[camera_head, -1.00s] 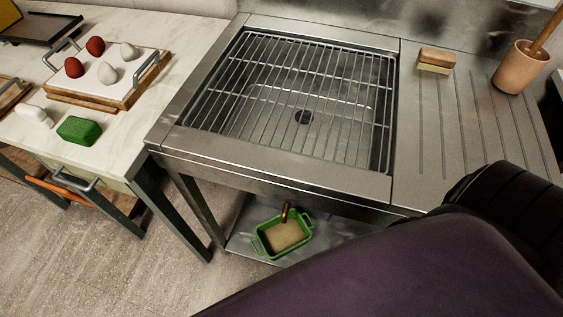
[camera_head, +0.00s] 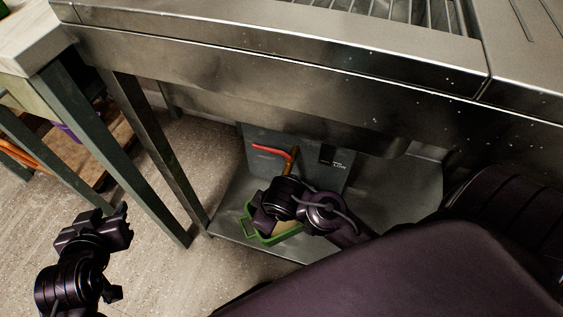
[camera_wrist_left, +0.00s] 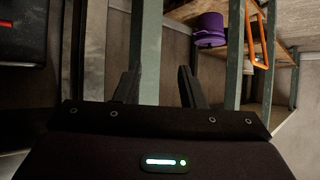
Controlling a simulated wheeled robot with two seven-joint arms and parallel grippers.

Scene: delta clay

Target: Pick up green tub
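The green tub (camera_head: 249,231) sits on the steel lower shelf under the sink. In the head view my right arm covers much of it, and only parts of its rim, handle and pale contents show. My right gripper (camera_head: 262,217) is over the tub's upper left part; its fingers cannot be made out, nor whether it touches the tub. My left gripper (camera_head: 121,213) is to the left of the tub, out over the floor. In the left wrist view its two fingers (camera_wrist_left: 159,78) stand apart with nothing held between them.
The lower shelf (camera_head: 228,221) has a grey panel (camera_head: 325,170) and a red-handled item (camera_head: 270,150) behind the tub. Sink legs (camera_head: 165,150) and table legs (camera_head: 130,165) stand left. A purple pot (camera_wrist_left: 205,28) sits on another shelf. The sink's front edge overhangs the tub.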

